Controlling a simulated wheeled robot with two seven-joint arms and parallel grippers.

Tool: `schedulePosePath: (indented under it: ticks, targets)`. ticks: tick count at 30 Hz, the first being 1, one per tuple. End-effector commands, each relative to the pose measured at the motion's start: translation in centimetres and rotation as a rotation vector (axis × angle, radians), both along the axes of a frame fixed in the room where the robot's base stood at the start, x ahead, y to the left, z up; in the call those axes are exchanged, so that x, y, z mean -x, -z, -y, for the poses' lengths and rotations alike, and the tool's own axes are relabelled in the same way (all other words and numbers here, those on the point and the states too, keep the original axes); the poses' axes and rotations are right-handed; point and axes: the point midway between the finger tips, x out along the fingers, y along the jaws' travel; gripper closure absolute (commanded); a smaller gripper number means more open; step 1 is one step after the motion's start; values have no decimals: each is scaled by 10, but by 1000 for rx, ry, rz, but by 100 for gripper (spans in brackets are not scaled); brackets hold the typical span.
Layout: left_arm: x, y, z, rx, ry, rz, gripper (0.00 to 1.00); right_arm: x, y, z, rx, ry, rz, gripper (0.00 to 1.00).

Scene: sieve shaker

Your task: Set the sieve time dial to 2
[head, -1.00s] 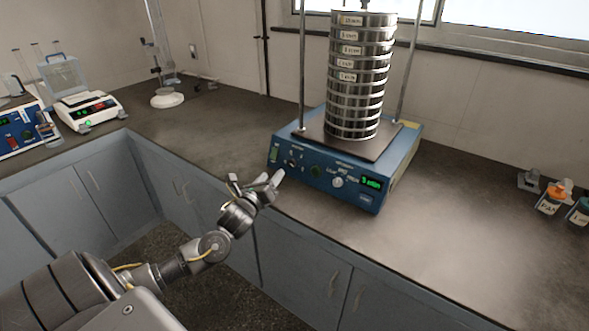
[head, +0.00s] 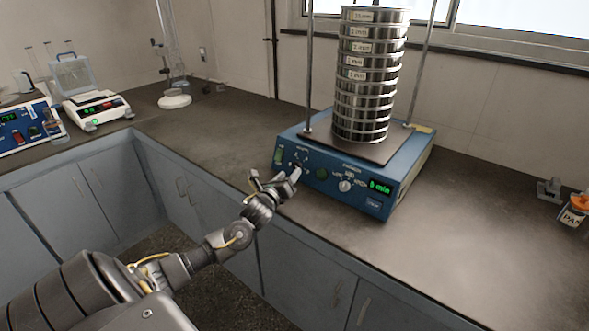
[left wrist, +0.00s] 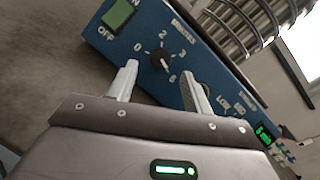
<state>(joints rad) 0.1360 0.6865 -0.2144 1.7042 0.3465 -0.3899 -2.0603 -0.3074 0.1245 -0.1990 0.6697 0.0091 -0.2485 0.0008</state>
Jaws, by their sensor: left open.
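The sieve shaker (head: 405,165) is a blue box on the counter with a tall stack of metal sieves (head: 365,95). Its time dial (left wrist: 160,58) is a small black knob under a "MINUTES" label, ringed by numbers including 0, 2 and 3. Its exact pointer setting is hard to read. My left gripper (head: 275,178) is open in front of the left part of the panel. In the left wrist view, its fingertips (left wrist: 159,72) lie either side of the dial's lower part, with no clear contact. My right gripper is out of view.
A green on/off switch (left wrist: 117,14) sits left of the dial, and a green button and white knob (head: 345,185) sit right. The green display (head: 380,187) shows minutes, digit unclear. A balance (head: 95,108) stands at left. Counter right of the shaker is mostly clear.

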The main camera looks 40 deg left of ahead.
Motion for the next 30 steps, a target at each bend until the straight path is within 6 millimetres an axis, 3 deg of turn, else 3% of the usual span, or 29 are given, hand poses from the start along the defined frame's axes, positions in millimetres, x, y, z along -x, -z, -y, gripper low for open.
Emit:
schedulePosePath:
  ticks: [3, 9, 20, 30]
  targets:
    - [-21, -1, -5, 2, -1, 1, 50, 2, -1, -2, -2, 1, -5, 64]
    - [-43, 0, -9, 1, 2, 0, 50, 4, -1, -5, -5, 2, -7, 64]
    - [-48, 1, -10, 0, 3, -1, 50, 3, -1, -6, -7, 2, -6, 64]
    - [-48, 1, -11, 0, 3, -1, 92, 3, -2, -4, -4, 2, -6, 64]
